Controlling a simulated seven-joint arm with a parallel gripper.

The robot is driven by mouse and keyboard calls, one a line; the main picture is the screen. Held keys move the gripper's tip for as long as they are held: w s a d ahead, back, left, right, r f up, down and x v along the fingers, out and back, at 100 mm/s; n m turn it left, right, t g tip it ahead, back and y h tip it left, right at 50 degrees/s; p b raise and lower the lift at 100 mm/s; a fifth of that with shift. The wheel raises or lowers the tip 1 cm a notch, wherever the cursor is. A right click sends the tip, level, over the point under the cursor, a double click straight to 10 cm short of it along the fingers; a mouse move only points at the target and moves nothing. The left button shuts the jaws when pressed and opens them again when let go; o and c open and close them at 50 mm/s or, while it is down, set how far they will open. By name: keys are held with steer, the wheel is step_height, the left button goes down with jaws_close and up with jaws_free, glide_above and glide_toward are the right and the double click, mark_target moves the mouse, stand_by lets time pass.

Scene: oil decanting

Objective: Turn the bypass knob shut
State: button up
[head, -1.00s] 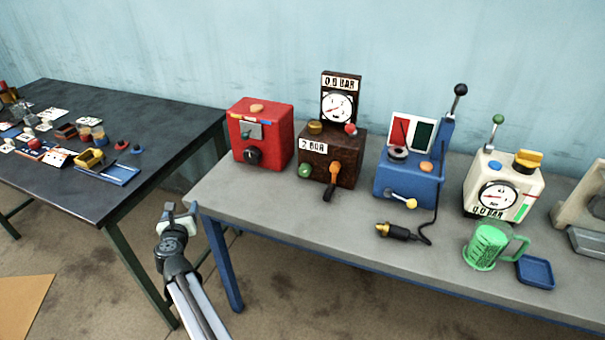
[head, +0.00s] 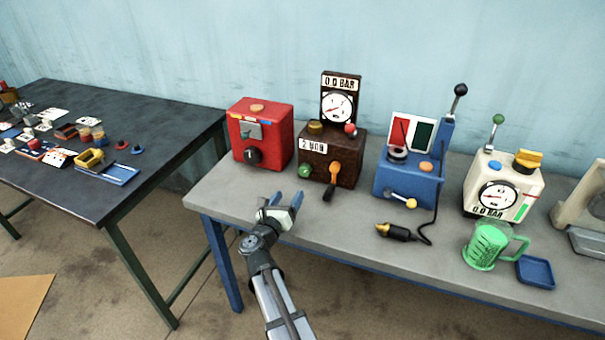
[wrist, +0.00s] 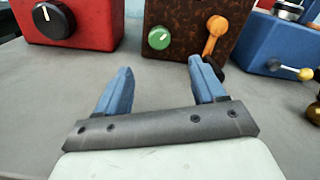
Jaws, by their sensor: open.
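No label marks a bypass knob, so I cannot tell which knob it is. My gripper (head: 286,198) is open and empty above the front of the grey bench, in front of the red and brown boxes. In the wrist view its blue fingers (wrist: 160,68) point at the brown box (wrist: 193,15). The round green knob (wrist: 159,38), with a pale mark, shows beyond the gap between the fingers, apart from them; it also shows in the head view (head: 305,171). An orange lever (head: 334,172) is right of it. A black knob (head: 253,156) is on the red box (head: 265,124).
The brown box's gauge panel (head: 340,85) reads 0.0 BAR. Bare bench (head: 235,190) lies left of my gripper.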

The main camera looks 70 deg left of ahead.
mark_target(303, 172)
steer(key=x, duration=1.2)
steer(key=shift+w+a, duration=0.2)
steer(key=shift+a, duration=0.1)
steer(key=c, duration=1.1)
